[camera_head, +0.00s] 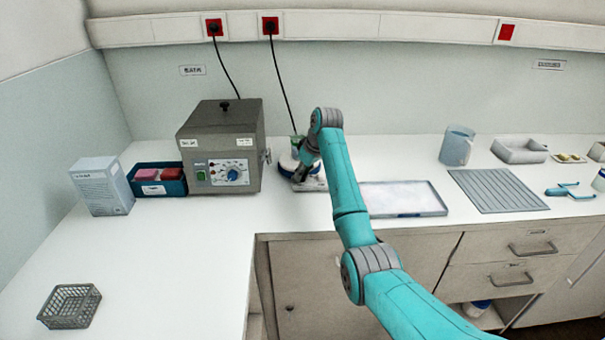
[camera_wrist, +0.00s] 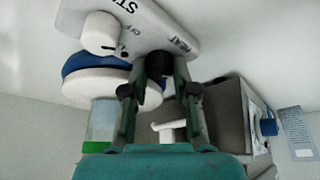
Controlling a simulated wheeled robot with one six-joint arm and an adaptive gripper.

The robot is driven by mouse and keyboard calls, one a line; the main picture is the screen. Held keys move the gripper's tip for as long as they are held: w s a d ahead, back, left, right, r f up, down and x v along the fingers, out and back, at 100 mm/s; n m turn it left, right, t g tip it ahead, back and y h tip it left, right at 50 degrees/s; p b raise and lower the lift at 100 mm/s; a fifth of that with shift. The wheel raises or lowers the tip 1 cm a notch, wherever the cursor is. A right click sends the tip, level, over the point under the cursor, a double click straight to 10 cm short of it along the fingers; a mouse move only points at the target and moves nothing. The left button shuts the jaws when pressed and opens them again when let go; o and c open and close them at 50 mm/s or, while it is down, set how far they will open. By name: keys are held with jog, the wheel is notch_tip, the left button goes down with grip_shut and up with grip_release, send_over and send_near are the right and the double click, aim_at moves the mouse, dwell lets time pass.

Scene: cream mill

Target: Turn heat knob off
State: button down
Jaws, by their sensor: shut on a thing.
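The heat knob (camera_wrist: 158,64) is dark and sits on the sloped white front panel of a stirrer (camera_wrist: 150,22), by the printed word HEAT. My gripper (camera_wrist: 158,78) is shut on the heat knob, with a finger on either side of it. A white knob (camera_wrist: 100,34) is beside it on the same panel, near the word STIR. I cannot read the heat knob's pointer. In the head view the stirrer (camera_head: 287,163) stands right of the grey bath, and my arm hides most of its front, both knobs and my fingertips.
The grey bath (camera_head: 222,125) stands close on the left, with its own blue knob (camera_head: 233,174). A shallow tray (camera_head: 405,212) lies to the right. A cable runs up behind. The left counter front is mostly clear.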

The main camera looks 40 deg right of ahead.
jog(key=c, duration=0.9)
grip_release()
jog(key=v, duration=1.2)
